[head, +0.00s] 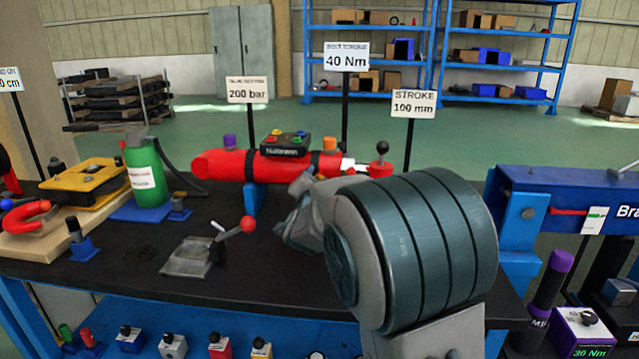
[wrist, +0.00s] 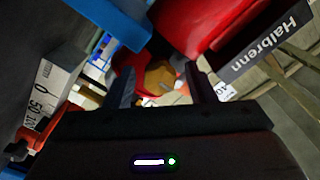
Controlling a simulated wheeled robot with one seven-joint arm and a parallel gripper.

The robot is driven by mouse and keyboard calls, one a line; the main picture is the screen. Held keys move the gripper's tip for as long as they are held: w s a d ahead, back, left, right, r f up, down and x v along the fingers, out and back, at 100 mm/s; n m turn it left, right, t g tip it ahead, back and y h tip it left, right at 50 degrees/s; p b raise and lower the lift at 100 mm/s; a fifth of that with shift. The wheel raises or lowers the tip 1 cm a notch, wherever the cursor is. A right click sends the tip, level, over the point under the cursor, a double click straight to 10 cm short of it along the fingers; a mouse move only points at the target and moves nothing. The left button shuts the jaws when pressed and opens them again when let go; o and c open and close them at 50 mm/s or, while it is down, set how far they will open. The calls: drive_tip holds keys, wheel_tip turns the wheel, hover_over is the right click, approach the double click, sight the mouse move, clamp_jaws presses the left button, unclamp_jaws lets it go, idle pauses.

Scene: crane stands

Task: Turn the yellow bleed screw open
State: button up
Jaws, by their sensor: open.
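In the wrist view, a dull yellow-orange piece (wrist: 159,75), which looks like the bleed screw, shows in front of a red part. My gripper (wrist: 161,84) is open, with one dark finger on each side of this piece. I cannot tell whether either finger touches it. In the head view, a red cylinder (head: 222,165) lies across the black bench on a blue support (head: 251,199). My arm hides the cylinder's lower right side, my fingertips and the yellow screw there.
On top of the cylinder are a black box (head: 285,146) with coloured buttons, a purple cap (head: 229,141) and an orange cap (head: 329,144). A red-knobbed lever (head: 247,224) stands on the bench left of my arm. A blue beam (head: 570,195) is at right.

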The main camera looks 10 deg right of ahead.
drive_tip(key=c, duration=1)
drive_tip(key=n+p, duration=0.3)
drive_tip(key=n, duration=0.1)
drive_tip(key=shift+r+n, duration=0.15)
drive_tip(key=shift+n, duration=0.25)
drive_tip(key=n+p, duration=0.3)
drive_tip(key=n, duration=0.2)
drive_tip(key=shift+n, duration=0.3)
drive_tip(key=n+p, duration=0.3)
drive_tip(key=n, duration=0.2)
drive_tip(key=shift+a, duration=0.15)
drive_tip(key=shift+n+p, duration=1.15)
drive_tip(key=shift+n, duration=0.85)
drive_tip(key=shift+f, duration=0.2)
